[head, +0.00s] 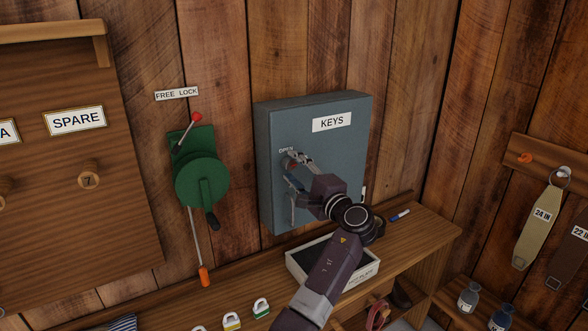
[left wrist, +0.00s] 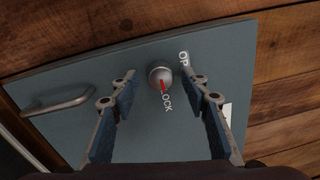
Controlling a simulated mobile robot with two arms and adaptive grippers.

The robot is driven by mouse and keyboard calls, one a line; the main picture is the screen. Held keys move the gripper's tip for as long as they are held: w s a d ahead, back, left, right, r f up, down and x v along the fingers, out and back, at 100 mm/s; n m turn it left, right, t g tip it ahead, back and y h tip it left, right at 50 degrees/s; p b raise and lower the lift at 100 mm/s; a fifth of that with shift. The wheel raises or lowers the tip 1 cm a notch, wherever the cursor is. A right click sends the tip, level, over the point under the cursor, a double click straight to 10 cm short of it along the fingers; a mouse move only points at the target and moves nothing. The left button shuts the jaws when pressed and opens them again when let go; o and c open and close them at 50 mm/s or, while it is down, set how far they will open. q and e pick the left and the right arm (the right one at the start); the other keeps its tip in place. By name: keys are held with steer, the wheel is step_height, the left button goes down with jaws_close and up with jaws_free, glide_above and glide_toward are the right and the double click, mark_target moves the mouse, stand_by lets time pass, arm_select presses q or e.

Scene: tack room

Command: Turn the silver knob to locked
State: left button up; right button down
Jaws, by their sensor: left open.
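The silver knob (left wrist: 157,74) sits on the front of the blue-grey KEYS cabinet (head: 345,105). In the left wrist view its red mark points down toward the LOCK lettering (left wrist: 167,103); the partly covered OPEN lettering (left wrist: 183,58) is to its right. My left gripper (head: 293,168) is in front of the cabinet door in the head view and largely covers the knob there. In the left wrist view my left gripper (left wrist: 160,87) is open, with one finger on each side of the knob and a visible gap to both. My right gripper is not in view.
A door handle (left wrist: 58,101) sticks out left of the knob in the left wrist view. A green crank device (head: 201,182) with a red-tipped lever hangs left of the cabinet. Below are a wooden bench (head: 415,240), a black-and-white tray (head: 365,273) and several small padlocks (head: 261,307).

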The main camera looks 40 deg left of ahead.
arm_select(q)
steer(key=r+v, duration=0.1)
steer(key=v, duration=1)
steer(key=shift+d+f, duration=0.35)
steer(key=shift+f, duration=0.1)
steer(key=shift+s, duration=0.1)
